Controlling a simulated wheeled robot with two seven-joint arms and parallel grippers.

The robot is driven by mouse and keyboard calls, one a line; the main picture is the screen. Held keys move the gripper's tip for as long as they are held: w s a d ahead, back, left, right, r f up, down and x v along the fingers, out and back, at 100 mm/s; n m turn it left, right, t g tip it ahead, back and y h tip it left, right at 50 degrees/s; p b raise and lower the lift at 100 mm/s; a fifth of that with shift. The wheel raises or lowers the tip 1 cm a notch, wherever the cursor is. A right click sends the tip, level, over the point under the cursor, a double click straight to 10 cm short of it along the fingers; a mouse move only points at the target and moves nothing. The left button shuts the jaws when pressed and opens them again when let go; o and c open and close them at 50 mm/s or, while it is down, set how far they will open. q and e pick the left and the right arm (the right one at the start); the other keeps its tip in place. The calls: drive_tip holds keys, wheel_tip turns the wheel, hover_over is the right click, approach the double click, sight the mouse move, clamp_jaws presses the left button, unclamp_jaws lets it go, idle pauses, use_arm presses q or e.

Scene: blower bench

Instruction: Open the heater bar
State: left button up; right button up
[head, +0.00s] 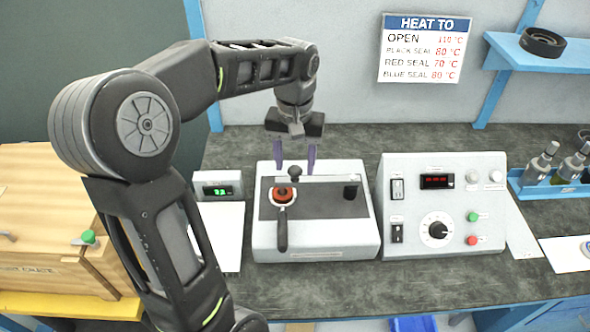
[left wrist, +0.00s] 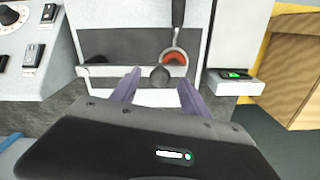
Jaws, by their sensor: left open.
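The heater bar (head: 325,179) is a thin pale bar lying across the dark top of the white heater unit (head: 315,242). A black knob (head: 295,173) stands near its left end, and a black block (head: 350,191) is at its right end. My left gripper (head: 295,158) is open, pointing down at the back of the unit near the knob. In the left wrist view the knob (left wrist: 159,76) appears between the two purple fingers (left wrist: 158,90); I see no contact. A red-orange disc (head: 283,192) sits in a ring with a black handle (head: 282,233).
A control box (head: 437,232) with dial and switches stands right of the unit. A small green display (head: 219,187) is at its left. A wooden box (head: 50,215) is at far left, a blue bottle rack (head: 550,187) at right. A heat sign (head: 422,48) hangs behind.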

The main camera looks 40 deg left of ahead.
use_arm(q)
drive_tip(key=shift+f, duration=0.1)
drive_tip(key=shift+c, duration=0.2)
clamp_jaws()
idle(0.4)
idle(0.9)
